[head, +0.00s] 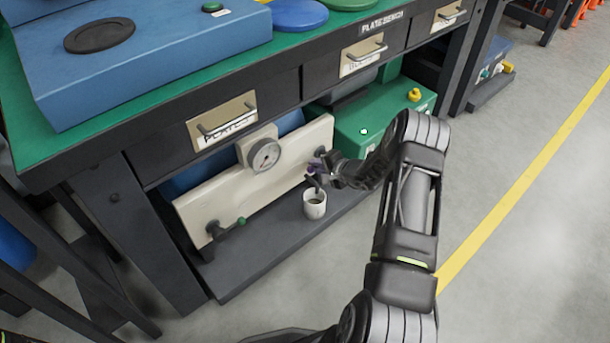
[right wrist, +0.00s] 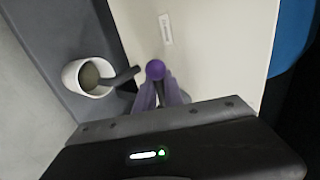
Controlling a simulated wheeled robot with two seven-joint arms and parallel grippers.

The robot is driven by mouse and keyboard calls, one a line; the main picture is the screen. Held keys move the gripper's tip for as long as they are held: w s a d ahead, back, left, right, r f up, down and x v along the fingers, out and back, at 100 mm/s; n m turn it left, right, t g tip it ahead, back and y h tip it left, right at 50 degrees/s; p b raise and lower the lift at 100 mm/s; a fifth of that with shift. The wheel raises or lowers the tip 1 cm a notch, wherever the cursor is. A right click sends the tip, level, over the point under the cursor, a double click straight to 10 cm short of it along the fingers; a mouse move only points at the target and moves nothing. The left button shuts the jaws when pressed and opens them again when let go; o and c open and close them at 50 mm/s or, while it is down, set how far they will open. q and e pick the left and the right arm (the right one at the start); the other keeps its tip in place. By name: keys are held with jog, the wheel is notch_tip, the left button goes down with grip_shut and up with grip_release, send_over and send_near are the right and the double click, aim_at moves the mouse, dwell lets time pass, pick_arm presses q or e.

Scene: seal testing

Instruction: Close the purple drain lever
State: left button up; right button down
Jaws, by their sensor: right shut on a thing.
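The purple drain lever (right wrist: 155,70) sits at the right end of a cream panel (head: 255,180) under the workbench. In the right wrist view its round purple knob shows between the fingers of my right gripper (right wrist: 160,97). In the head view my right gripper (head: 322,172) reaches in from the right and is shut on the lever, hiding most of it. A dark drain spout (right wrist: 122,77) points toward a white cup (right wrist: 88,78), which also shows in the head view (head: 314,204). My left gripper is not in view.
A pressure gauge (head: 264,155) and a green-tipped valve (head: 240,221) are on the panel. The cup stands on a dark lower shelf (head: 262,252). A green box (head: 375,125) sits to the right. The bench drawers (head: 228,120) overhang the panel. Open floor lies at right.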

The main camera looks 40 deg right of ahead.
jog(key=shift+a, duration=0.3)
jog(key=c, duration=1.7)
grip_release()
jog(key=shift+w+f, duration=0.1)
jog(key=shift+c, duration=0.2)
jog(key=shift+d, duration=0.15)
jog(key=shift+s+r, duration=0.25)
jog(key=shift+s, duration=0.05)
jog(key=p+v, duration=0.2)
jog(key=v, duration=0.5)
